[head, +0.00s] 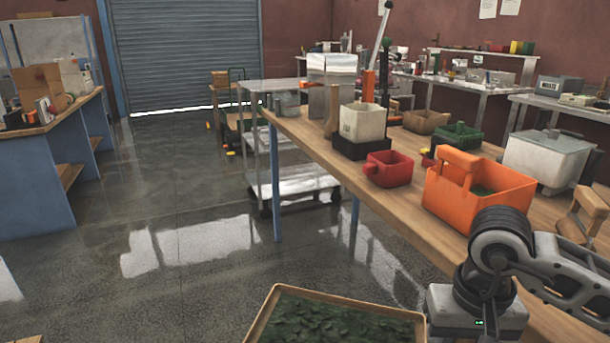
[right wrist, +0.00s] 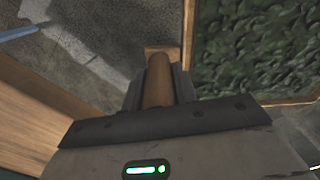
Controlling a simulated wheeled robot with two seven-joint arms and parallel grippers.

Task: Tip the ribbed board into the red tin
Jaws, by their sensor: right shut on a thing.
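A shallow wood-rimmed board (head: 262,316) shows at the bottom of the head view, partly cut off by the frame. Dark green, flaky stuff covers its inside, so I see no ribs. In the right wrist view its rim (right wrist: 188,45) and green load fill the upper right. My right gripper (right wrist: 158,88) is shut on its brown round handle (right wrist: 158,78). In the head view the wrist is beside the board's right end; the fingers are hidden. The red tin (head: 395,170) stands upright on the long bench, beyond the board and apart from it. My left gripper is out of view.
Open floor (head: 160,200) lies left.

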